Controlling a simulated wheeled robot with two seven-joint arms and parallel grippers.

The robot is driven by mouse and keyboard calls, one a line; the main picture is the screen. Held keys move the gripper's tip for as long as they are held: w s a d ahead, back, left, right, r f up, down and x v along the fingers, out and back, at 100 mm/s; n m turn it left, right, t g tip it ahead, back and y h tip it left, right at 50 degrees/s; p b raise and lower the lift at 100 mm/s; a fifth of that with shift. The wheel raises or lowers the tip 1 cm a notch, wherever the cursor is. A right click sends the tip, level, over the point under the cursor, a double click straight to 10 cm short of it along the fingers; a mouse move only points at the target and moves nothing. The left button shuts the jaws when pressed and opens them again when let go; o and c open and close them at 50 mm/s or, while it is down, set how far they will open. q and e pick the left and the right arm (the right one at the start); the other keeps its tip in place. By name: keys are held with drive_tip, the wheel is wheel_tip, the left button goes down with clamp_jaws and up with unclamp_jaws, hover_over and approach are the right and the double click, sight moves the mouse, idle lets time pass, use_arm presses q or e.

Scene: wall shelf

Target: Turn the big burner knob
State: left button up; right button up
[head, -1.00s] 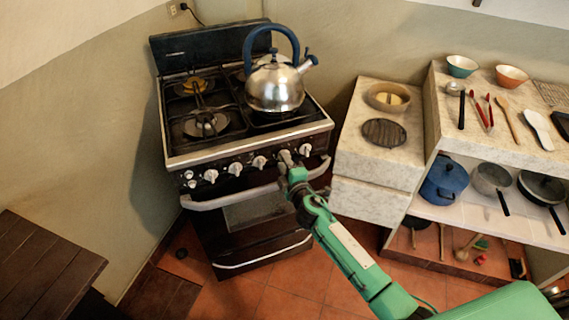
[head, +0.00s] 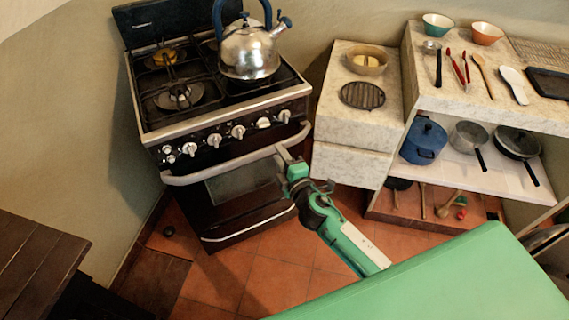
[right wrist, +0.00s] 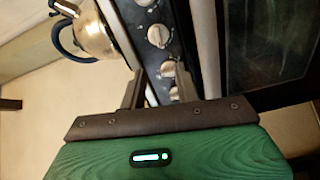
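The black stove (head: 215,95) has a row of several pale knobs along its front panel (head: 200,138). One knob (head: 238,131) is near the panel's middle and another (head: 284,116) is at its right end. I cannot tell which knob belongs to the big burner. My right gripper (head: 284,153) is in front of the stove, below the right-hand knobs, and looks apart from them. In the right wrist view its two fingers (right wrist: 160,45) stand apart with nothing held. Knobs (right wrist: 158,35) show beyond the gap between them. My left gripper is not in view.
A metal kettle (head: 249,52) with a blue handle stands on the stove's back right. The oven handle (head: 225,166) sticks out below the knobs, close to my gripper. A marble counter (head: 340,115) stands right of the stove. A dark wooden table (head: 35,255) is at lower left.

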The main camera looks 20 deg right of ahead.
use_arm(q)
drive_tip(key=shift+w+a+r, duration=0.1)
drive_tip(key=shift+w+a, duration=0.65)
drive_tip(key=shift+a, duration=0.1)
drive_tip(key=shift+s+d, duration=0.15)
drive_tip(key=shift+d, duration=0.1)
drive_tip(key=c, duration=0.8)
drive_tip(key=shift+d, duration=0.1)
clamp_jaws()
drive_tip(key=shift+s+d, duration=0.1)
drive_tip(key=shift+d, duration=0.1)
use_arm(e)
drive_tip(key=shift+s+d, duration=0.15)
drive_tip(key=shift+s, duration=1.05)
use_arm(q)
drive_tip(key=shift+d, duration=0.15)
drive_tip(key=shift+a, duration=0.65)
